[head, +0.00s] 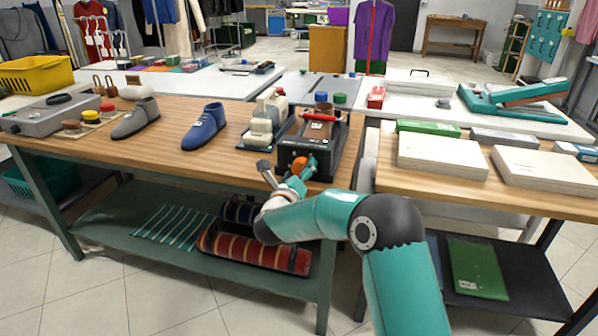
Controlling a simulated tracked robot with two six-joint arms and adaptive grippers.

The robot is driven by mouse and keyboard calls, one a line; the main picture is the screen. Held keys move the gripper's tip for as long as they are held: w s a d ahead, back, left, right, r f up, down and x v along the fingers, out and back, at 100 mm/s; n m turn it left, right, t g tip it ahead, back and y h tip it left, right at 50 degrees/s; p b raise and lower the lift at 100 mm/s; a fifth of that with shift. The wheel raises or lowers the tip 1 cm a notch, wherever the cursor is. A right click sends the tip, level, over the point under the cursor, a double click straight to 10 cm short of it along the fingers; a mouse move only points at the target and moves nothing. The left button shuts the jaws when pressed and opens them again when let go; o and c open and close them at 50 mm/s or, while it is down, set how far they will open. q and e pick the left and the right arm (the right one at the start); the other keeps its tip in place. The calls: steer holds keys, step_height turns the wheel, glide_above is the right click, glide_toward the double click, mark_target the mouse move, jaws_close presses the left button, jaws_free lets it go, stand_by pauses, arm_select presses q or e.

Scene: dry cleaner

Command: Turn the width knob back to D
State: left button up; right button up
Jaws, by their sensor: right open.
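The black machine (325,148) stands at the right end of the wooden workbench, with a brown piece and a red bar on top. An orange knob (299,165) shows at its front, and I take this for the width knob. Its letters and pointer are too small to read. My right gripper (290,172) is open at the machine's front, with its fingers about the orange knob. I cannot tell whether they touch it. The gripper hides part of the knob and the machine's front face. My left gripper is not in view.
A cream sewing-machine-like device (265,122) stands close left of the machine. A blue shoe (206,127) and a grey shoe (135,119) are farther left. White boxes (442,156) lie on the right bench. Rolled red fabric (255,250) lies on the shelf below.

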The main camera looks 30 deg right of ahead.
steer(key=c, duration=1)
steer(key=shift+a, duration=0.25)
steer(key=shift+c, duration=0.8)
steer(key=shift+d, duration=0.2)
